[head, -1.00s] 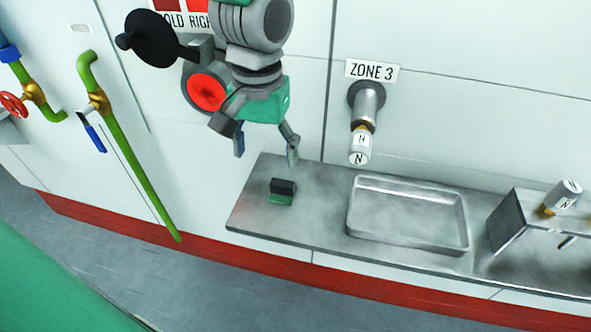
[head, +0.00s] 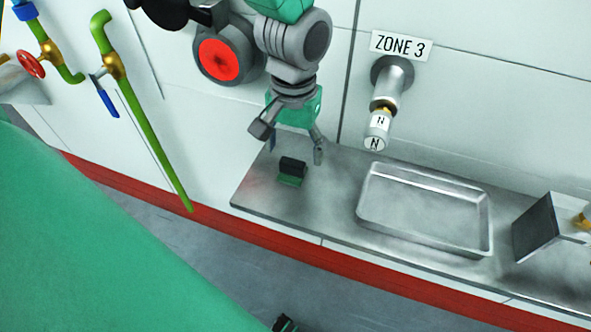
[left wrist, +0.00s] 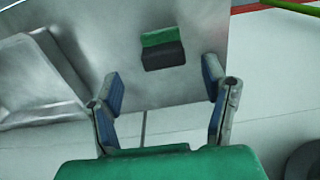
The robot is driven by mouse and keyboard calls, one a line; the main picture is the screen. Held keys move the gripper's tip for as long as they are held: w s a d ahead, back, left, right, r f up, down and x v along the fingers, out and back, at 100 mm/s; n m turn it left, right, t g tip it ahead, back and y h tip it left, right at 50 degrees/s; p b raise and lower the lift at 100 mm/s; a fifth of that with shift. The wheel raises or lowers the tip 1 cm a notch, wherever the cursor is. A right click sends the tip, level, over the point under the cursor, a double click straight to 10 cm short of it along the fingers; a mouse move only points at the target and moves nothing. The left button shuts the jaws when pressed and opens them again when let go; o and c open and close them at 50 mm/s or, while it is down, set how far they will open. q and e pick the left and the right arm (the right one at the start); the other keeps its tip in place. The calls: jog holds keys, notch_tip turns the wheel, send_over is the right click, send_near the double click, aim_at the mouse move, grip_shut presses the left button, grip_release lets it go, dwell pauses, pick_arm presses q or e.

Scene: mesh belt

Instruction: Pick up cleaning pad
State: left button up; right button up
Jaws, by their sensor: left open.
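The cleaning pad (head: 290,171) is a small block, black on top and green below. It lies on the left part of the grey metal shelf. My left gripper (head: 295,150) is open and empty, pointing down just above and behind the pad, apart from it. In the left wrist view the pad (left wrist: 163,48) lies beyond the open fingertips (left wrist: 163,84), roughly centred between them, with its green side away from me.
The metal shelf (head: 330,216) also bears a shallow metal tray (head: 425,208) to the pad's right and an angled metal plate (head: 536,226) farther right. A nozzle (head: 383,105) hangs from the wall under a ZONE 3 sign (head: 401,46). Green pipes (head: 140,118) run at left.

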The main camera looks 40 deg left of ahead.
aim_at(294, 162)
pick_arm(q)
notch_tip(294, 162, down, 4)
jog(key=shift+a+f+b, duration=0.1)
jog(key=shift+a+b, duration=0.05)
jog(key=shift+b, duration=0.25)
jog(key=shift+a+f, duration=0.15)
jog(key=shift+a, duration=0.15)
jog(key=c, duration=1)
jog(key=shift+d, duration=0.3)
jog(key=shift+c, duration=1.2)
jog(key=shift+d, duration=0.15)
pick_arm(e)
jog(key=shift+f, duration=0.5)
pick_arm(q)
jog(key=shift+r, duration=0.2)
